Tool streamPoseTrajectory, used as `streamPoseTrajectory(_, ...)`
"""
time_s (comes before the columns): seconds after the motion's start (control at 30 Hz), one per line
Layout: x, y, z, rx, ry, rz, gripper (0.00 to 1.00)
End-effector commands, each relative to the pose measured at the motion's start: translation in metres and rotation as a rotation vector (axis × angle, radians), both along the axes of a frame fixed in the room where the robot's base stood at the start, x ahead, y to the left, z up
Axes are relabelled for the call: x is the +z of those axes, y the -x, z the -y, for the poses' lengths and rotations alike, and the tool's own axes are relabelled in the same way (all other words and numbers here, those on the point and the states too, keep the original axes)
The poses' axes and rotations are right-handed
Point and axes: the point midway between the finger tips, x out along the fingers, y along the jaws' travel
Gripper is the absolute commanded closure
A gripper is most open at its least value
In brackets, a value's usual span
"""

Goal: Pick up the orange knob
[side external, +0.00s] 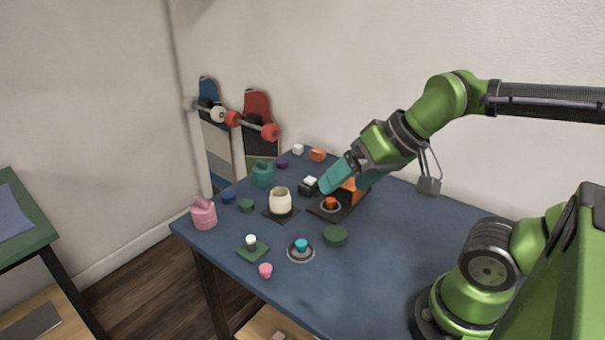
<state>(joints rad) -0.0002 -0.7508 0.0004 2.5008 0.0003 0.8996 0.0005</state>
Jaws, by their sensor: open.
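A small orange knob (330,202) sits on a grey round disc on a dark square plate (347,213) near the middle of the table. My gripper (326,186) has teal fingers and is open. Its tips point down and left, just above and slightly left of the orange knob in the picture; I cannot tell the exact gap. A larger orange body (353,190) stands behind the knob, partly hidden by my gripper.
On the blue table (375,265), a cream jar (280,201), a dark block with a white top (310,185) and a green puck (335,236) stand close by. A teal knob on a disc (301,246) is nearer the front. An orange block (317,155) lies behind. The right side is mostly clear.

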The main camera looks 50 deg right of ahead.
Motion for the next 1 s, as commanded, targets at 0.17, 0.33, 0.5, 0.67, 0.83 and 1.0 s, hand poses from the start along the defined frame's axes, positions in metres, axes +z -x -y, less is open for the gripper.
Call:
streamPoseTrajectory(0.17, 0.0001, -0.0002, 0.0001, 0.000, 0.000, 0.000, 0.14)
streamPoseTrajectory(0.33, 0.0001, -0.0001, 0.0002, 0.000, 0.000, 0.000, 0.14)
streamPoseTrajectory(0.5, 0.0001, -0.0002, 0.0001, 0.000, 0.000, 0.000, 0.32)
streamPoseTrajectory(0.67, 0.0001, -0.0002, 0.0001, 0.000, 0.000, 0.000, 0.56)
streamPoseTrajectory(0.83, 0.0001, -0.0002, 0.0001, 0.000, 0.000, 0.000, 0.63)
streamPoseTrajectory(1.0, -0.0012, -0.0007, 0.0018, -0.007, 0.000, -0.006, 0.63)
